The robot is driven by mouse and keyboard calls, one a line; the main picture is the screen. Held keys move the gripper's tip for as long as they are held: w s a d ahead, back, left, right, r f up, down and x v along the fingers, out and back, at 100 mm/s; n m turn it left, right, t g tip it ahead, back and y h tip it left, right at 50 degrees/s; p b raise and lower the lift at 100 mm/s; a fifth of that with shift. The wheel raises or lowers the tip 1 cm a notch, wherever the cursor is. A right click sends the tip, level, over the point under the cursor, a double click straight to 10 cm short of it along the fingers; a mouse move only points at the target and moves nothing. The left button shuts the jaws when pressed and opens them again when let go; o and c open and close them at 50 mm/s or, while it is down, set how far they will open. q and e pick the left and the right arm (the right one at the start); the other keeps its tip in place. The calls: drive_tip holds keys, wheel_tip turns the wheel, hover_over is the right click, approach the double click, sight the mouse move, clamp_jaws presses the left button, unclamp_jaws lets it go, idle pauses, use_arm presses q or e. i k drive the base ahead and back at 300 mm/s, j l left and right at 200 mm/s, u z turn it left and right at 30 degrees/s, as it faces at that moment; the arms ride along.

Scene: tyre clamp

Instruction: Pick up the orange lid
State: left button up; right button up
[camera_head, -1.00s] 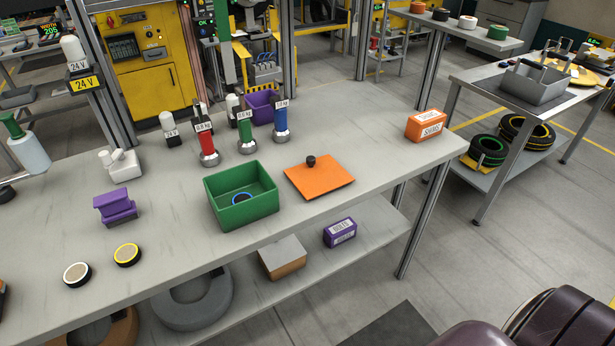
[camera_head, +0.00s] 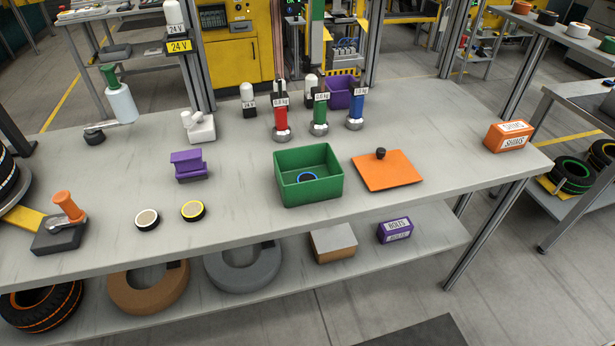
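The orange lid (camera_head: 388,172) is a flat square plate with a small black knob (camera_head: 381,153) on top. It lies flat on the grey table, just right of an open green box (camera_head: 308,177). A blue-rimmed round piece (camera_head: 308,177) lies inside the box. Neither of my grippers is in view.
An orange shims box (camera_head: 508,136) stands at the table's right end. Red, green and blue weighted handles (camera_head: 320,117) and a purple bin (camera_head: 339,92) stand behind the lid. A purple block (camera_head: 188,165) and two round discs (camera_head: 193,211) lie left. Table around the lid's front is clear.

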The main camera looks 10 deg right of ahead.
sight(382, 169)
drive_tip(key=l+z, duration=0.2)
drive_tip(key=z, duration=0.15)
drive_tip(key=l+z, duration=0.2)
drive_tip(key=z, duration=0.15)
drive_tip(key=l+z, duration=0.2)
drive_tip(key=z, duration=0.15)
